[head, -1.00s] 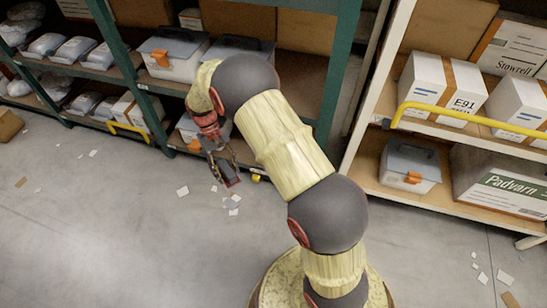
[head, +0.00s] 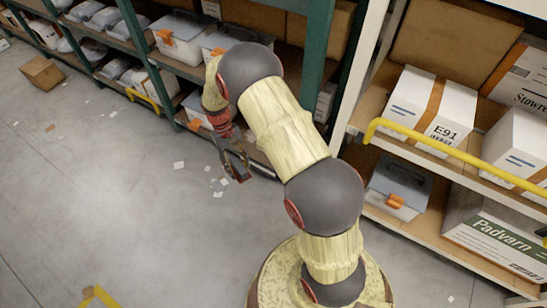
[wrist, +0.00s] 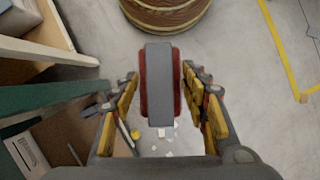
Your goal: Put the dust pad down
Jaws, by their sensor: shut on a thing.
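The dust pad (wrist: 158,85) is a grey block with dark red along both sides. In the wrist view it sits between the two fingers of my gripper (wrist: 163,103), which is shut on it. In the head view my gripper (head: 236,163) hangs over the grey floor in front of the green rack, pointing down. The pad is small and dark there, and its outline is hard to separate from the fingers. The gap between pad and floor cannot be judged exactly.
A green rack (head: 128,28) with bins and bags stands behind. A cream rack (head: 352,105) with a yellow rail (head: 450,152) and white boxes is at right. Paper scraps (head: 218,186) litter the floor below my gripper. A cardboard box (head: 42,73) lies at left. Open floor (head: 110,200) spreads left.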

